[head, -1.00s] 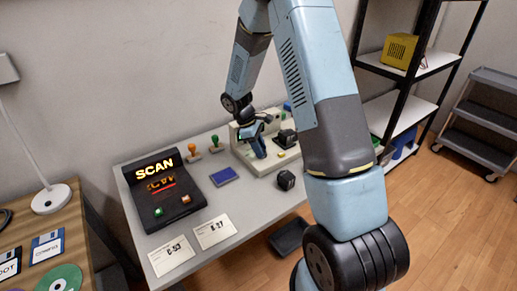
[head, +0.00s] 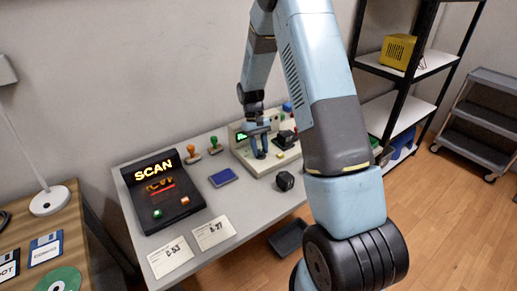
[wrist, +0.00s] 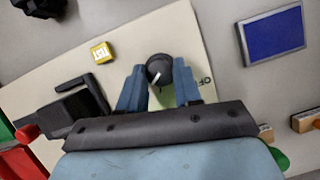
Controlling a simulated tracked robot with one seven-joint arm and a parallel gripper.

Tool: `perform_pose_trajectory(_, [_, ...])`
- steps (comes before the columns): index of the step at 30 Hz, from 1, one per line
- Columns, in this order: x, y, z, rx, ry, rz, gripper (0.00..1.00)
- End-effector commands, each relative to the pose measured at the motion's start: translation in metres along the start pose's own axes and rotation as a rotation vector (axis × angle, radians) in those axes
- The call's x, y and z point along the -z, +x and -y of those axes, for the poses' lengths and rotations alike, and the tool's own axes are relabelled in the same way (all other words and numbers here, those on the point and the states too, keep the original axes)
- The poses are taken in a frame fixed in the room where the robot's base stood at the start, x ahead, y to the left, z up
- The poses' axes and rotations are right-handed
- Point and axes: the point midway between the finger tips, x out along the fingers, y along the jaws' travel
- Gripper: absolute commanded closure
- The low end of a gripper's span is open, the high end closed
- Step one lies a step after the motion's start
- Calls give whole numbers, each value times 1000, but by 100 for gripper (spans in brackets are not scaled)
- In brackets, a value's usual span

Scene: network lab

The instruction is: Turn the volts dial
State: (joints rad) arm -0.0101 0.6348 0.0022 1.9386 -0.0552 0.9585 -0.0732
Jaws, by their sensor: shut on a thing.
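A dark round dial (wrist: 160,73) with a white pointer line sits on a cream panel, seen in the wrist view. My gripper (wrist: 160,88) has its two blue fingers on either side of the dial, shut on it. Beside it are letters starting "OF", partly hidden by a finger. In the head view my gripper (head: 259,150) reaches down onto the cream device (head: 273,168) on the grey table, and the dial is hidden behind the fingers. I cannot read the word "volts" anywhere.
A yellow TEST button (wrist: 101,52) and a black block-like part (wrist: 75,108) are on the same panel. A blue pad (head: 222,177), a black cube (head: 285,180) and the SCAN console (head: 163,192) are on the table. Stamps (head: 215,145) stand behind the pad.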

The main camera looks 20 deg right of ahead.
Motion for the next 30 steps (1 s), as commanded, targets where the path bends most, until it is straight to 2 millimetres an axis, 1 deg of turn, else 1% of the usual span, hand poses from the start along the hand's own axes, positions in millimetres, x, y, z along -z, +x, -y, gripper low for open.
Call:
perform_pose_trajectory(1, [-2, 3, -2, 12, 30, 9, 97])
perform_pose_trajectory(6, [-3, 3, -2, 43, 106, 9, 97])
perform_pose_trajectory(12, [-3, 3, -3, 64, 156, 9, 97])
perform_pose_trajectory(27, [-3, 3, -2, 70, 170, 10, 97])
perform_pose_trajectory(28, [-3, 3, -2, 70, 170, 10, 65])
perform_pose_trajectory(30, [-3, 3, -2, 70, 170, 9, 58])
